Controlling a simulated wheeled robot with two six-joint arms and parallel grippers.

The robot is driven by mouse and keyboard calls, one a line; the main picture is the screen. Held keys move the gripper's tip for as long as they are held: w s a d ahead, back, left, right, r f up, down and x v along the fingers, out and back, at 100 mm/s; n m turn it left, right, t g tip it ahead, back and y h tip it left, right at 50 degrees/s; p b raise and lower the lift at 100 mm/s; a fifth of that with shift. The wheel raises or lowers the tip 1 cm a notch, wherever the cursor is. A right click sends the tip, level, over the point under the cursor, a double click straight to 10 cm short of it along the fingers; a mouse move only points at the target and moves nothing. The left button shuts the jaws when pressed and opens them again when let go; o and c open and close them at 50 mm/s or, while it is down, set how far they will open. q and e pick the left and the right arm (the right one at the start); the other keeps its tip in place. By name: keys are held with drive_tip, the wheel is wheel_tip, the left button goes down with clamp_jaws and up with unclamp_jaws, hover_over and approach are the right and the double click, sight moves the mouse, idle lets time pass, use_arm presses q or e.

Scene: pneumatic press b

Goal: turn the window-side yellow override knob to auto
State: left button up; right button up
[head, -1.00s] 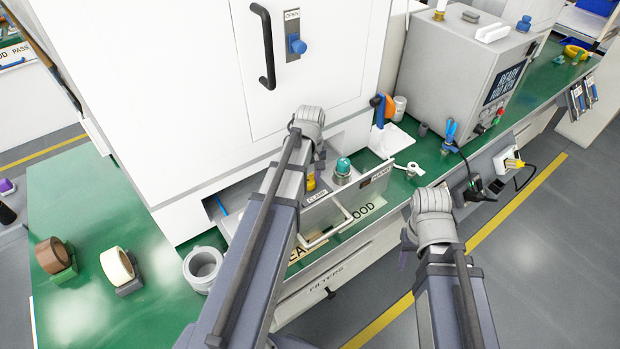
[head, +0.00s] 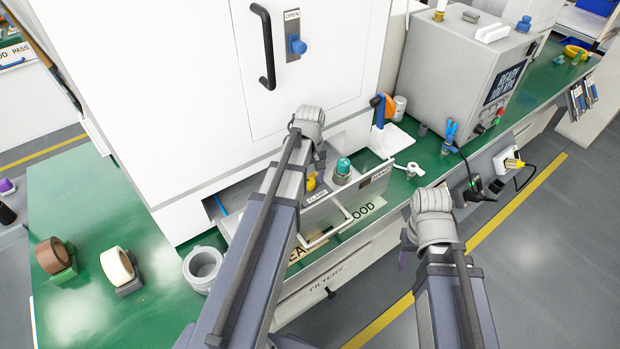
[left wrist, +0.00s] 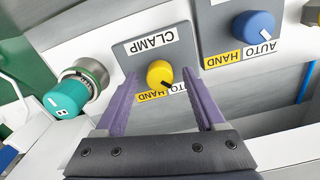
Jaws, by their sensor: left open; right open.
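The yellow override knob (left wrist: 160,73) sits on a grey plate marked CLAMP, with yellow HAND and AUTO labels beside it. Its dark pointer mark is towards the AUTO side of the labels. My left gripper (left wrist: 160,105) is open, with one purple finger on each side of the knob; I cannot tell whether they touch it. In the head view the knob (head: 311,182) shows partly beside my left wrist, which hides the left fingers. My right gripper (head: 404,256) is out over the bench front; only a purple sliver of its fingers shows.
A blue knob (left wrist: 254,25) with its own HAND and AUTO labels is close to the right in the left wrist view. A teal knob (left wrist: 70,94) stands out on the left. The white press cabinet (head: 200,90) rises behind my left arm.

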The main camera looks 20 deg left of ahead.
sight(310, 181)
use_arm(q)
drive_tip(key=shift+r+p, duration=3.85)
drive_tip(key=shift+r, duration=0.1)
drive_tip(key=shift+f, duration=0.1)
